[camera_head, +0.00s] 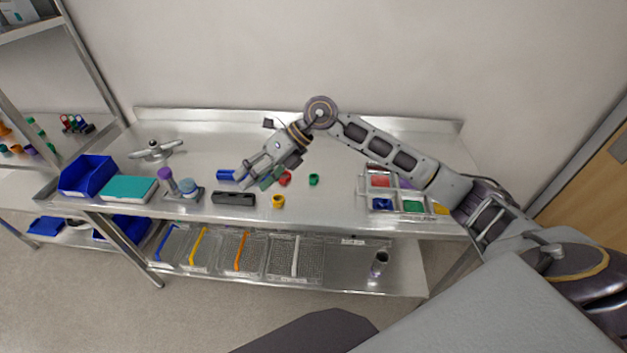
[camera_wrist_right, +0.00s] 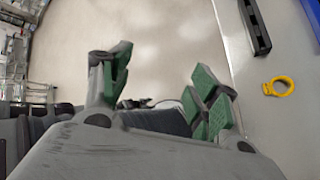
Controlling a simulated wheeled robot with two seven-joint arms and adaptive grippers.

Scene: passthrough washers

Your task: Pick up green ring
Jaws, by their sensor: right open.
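A small green ring (camera_head: 314,179) lies on the metal table in the head view, right of a red ring (camera_head: 285,178). My right gripper (camera_head: 254,180) hangs over the table to the left of the green ring, apart from it. In the right wrist view my right gripper (camera_wrist_right: 158,90) is open, with green finger pads and nothing between them. The green ring does not show in the right wrist view. A yellow ring (camera_head: 278,201) lies near the table's front edge and also shows in the wrist view (camera_wrist_right: 279,86). My left gripper is not in view.
A black block (camera_head: 233,198) and a blue piece (camera_head: 226,175) lie near my right gripper. A sorting tray (camera_head: 364,193) with coloured parts stands to the right. A blue bin (camera_head: 87,176) and a teal box (camera_head: 130,189) are at left. The table's back right is mostly clear.

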